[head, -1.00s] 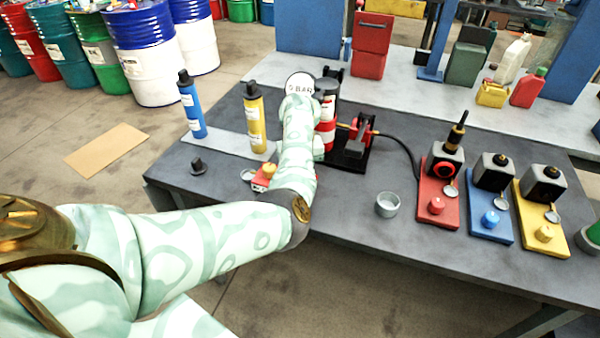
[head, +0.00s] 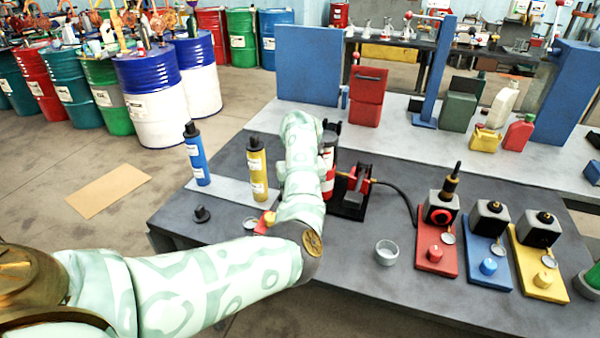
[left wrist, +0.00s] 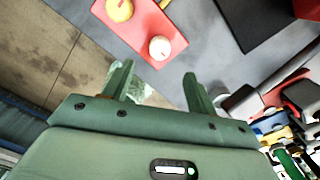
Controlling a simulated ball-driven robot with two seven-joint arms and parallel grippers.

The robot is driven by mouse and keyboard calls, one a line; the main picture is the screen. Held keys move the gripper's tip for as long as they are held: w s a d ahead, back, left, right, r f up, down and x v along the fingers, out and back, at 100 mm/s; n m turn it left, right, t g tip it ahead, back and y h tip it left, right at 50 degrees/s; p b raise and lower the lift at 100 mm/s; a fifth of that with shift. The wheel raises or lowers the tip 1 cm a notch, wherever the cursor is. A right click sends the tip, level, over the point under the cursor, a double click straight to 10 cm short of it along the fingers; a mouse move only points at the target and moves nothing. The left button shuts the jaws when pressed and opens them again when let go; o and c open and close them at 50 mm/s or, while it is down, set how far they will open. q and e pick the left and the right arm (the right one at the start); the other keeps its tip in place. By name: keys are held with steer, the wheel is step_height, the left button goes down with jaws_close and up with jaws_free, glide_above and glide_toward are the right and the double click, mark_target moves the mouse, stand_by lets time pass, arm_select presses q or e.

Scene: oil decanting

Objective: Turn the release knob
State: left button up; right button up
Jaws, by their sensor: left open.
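A small red block with a yellow knob (head: 268,217) sits on the dark table, partly hidden behind my left arm in the head view. In the left wrist view, a red plate (left wrist: 178,27) carries a yellow round knob (left wrist: 120,10) and a pale round knob (left wrist: 160,47) with a red mark. I cannot tell which is the release knob. My left gripper (left wrist: 155,73) is open and empty, its fingertips apart near the plate's edge, with the pale knob just beyond them. In the head view the left hand is hidden by its own arm. My right gripper is not in view.
A blue bottle (head: 196,155) and a yellow bottle (head: 257,172) stand left of my arm. A red-and-black press (head: 352,190) with a hose stands right of it. A small grey cup (head: 387,252) and red, blue and yellow stations (head: 436,255) are further right.

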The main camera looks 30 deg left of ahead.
arm_select(q)
step_height(320, 180, up, 7)
steer(key=p, duration=0.1)
steer(key=shift+p, duration=0.3)
steer(key=shift+f, duration=0.1)
